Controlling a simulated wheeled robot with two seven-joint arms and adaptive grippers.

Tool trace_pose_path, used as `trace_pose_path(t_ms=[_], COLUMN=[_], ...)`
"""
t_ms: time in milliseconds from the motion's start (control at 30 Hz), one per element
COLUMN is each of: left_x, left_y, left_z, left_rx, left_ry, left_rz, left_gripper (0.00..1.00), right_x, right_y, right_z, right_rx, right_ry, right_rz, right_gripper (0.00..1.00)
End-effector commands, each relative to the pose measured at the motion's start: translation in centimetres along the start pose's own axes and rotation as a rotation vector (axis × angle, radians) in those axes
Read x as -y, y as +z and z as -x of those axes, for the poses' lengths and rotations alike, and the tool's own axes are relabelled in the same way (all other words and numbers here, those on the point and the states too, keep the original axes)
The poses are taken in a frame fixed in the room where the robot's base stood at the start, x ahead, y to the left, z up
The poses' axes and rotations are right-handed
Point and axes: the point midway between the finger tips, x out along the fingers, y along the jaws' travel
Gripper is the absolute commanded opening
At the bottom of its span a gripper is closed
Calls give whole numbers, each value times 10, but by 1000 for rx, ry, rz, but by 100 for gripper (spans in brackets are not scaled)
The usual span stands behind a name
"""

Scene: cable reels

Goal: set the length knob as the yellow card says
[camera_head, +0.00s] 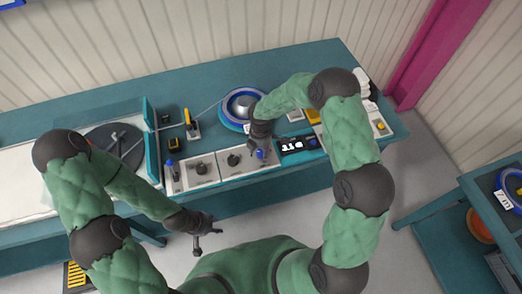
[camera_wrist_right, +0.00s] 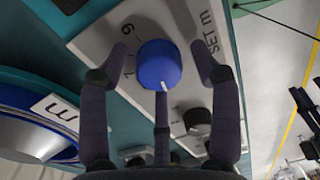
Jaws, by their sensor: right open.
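A dark display (camera_head: 296,145) beside the knob shows white digits too small to read surely. A yellow patch (camera_head: 312,116) behind it may be the card; no writing is legible. My left gripper (camera_head: 203,230) hangs empty before the bench, fingers spread.
A blue-rimmed reel (camera_head: 242,105) stands behind the panel. A yellow-handled device (camera_head: 189,124) and a dark disc (camera_head: 114,146) are further left. A side table (camera_head: 480,215) stands at right.

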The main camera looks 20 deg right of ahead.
Motion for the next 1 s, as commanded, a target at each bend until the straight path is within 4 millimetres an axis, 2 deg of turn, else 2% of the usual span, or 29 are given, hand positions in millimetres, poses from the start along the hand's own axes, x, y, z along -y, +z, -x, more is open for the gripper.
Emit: trace_pose_path(t_ms=[100,300,667,1000], left_x=[0,0,1,5], left_y=[0,0,0,0], left_z=[0,0,-2,-14], left_rx=[0,0,0,0], left_ry=[0,0,0,0], left_rz=[0,0,0,0], left_gripper=[40,40,40,40], right_x=[0,0,0,0], right_y=[0,0,-1,-1], right_z=[0,0,-1,-2], right_rx=[0,0,-2,-11], right_ry=[0,0,-1,0], right_rz=[0,0,-32,-244], right_gripper=[63,8,8,8])
